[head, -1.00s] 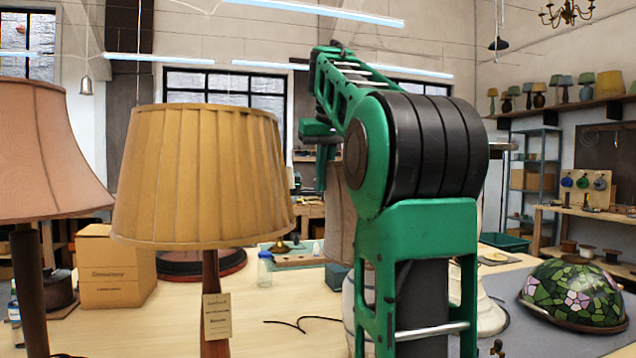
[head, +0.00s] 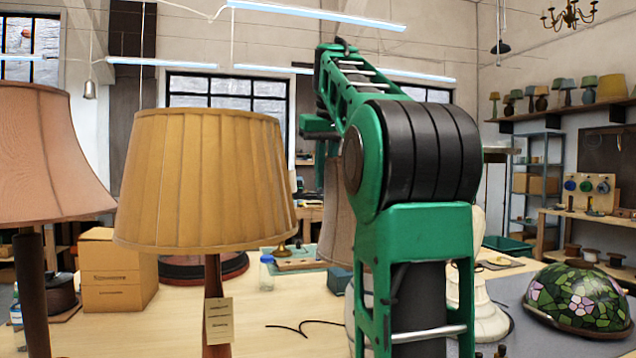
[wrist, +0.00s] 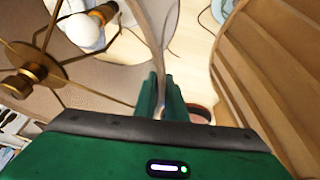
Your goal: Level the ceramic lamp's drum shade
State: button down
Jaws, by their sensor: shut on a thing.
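The pale drum shade (head: 338,225) shows in the head view as a narrow strip left of my arm, which hides most of it. I cannot tell its tilt there. In the wrist view I look into the shade (wrist: 95,103), with its brass hub (wrist: 25,78), thin spokes and a white bulb (wrist: 82,30). My gripper (wrist: 164,80) is shut on the shade's rim, one finger on each side of the wall. A white rounded body (head: 350,312), perhaps the ceramic base, shows under the shade, mostly hidden.
A pleated yellow shade (head: 205,180) stands close by; it also fills the wrist view's right side (wrist: 275,70). A pink shade (head: 45,155) is at far left, a cardboard box (head: 115,275) behind. A stained-glass shade (head: 578,298) lies right. A dark cord (head: 305,325) lies on the table.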

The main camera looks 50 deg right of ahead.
jog(key=c, duration=2)
grip_release()
jog(key=shift+r, duration=0.15)
jog(key=shift+v, duration=3.7)
